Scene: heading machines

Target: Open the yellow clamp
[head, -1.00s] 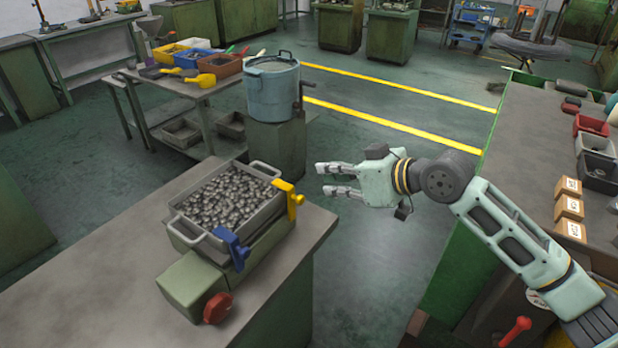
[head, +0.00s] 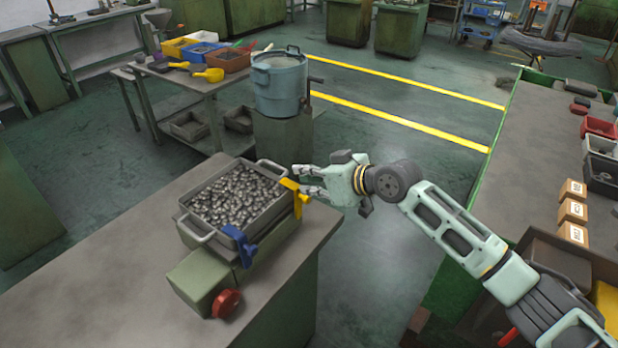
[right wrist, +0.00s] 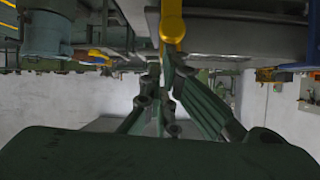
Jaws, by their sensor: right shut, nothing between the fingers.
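The yellow clamp (head: 297,205) sits on the right rim of a grey metal tray (head: 198,228) full of shiny metal parts. Its yellow top arm lies at the tray's edge. My right gripper (head: 298,180) is shut and empty, its fingertips right at the clamp's top from the right. In the right wrist view the clamp (right wrist: 172,24) hangs directly in front of the fingertips (right wrist: 164,56). I cannot tell whether they touch it. A blue clamp (head: 238,242) sits on the tray's near side. My left gripper is out of view.
The tray rests on a green machine block with a red knob (head: 225,303) on a grey bench (head: 120,270). A blue pot (head: 279,85) stands on a pedestal behind. Another bench with boxes (head: 573,212) is at the right. Floor between the benches is free.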

